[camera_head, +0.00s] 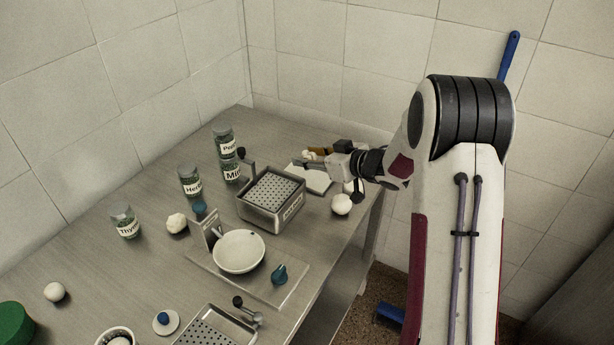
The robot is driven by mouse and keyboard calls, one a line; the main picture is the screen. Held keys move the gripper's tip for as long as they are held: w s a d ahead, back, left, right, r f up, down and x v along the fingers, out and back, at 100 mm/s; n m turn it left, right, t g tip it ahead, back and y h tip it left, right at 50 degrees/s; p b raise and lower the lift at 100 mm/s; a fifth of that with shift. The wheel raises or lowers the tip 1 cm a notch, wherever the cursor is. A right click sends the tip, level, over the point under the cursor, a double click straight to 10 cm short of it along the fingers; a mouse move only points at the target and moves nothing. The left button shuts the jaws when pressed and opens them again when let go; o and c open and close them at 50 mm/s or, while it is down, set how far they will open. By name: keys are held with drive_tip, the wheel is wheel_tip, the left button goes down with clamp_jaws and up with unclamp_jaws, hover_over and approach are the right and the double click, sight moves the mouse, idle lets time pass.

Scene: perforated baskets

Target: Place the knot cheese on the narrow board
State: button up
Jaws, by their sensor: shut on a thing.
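My gripper (306,162) reaches in from the right at the far end of the steel table and is shut on a small whitish lump (308,155), seemingly the knot cheese. The lump is small and partly hidden by the gripper. A pale flat board (312,181) lies below and in front of the gripper. A brownish, wood-coloured piece (322,152) shows just behind the gripper. I cannot tell which of these two is the narrow board, nor whether the lump touches either one.
A perforated metal basket (271,199) stands just left of the pale board. A white bowl (239,251) sits on a grey board (279,292). A lumpy white ball (177,223) lies left.

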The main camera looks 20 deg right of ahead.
drive_tip(key=shift+m+t+h, duration=0.4)
drive_tip(key=shift+m+h, duration=0.4)
drive_tip(key=shift+h, duration=0.1)
drive_tip(key=w+d, duration=0.1)
drive_tip(key=w+d+r, duration=0.1)
drive_tip(key=w+d, duration=0.1)
drive_tip(key=shift+w+r, duration=0.1)
drive_tip(key=shift+w, duration=0.15)
hover_over(316, 179)
drive_tip(key=shift+s+f, duration=0.1)
drive_tip(key=shift+f, duration=3.05)
drive_tip(key=shift+f, duration=1.85)
drive_tip(key=shift+f, duration=0.1)
drive_tip(key=o, duration=1.1)
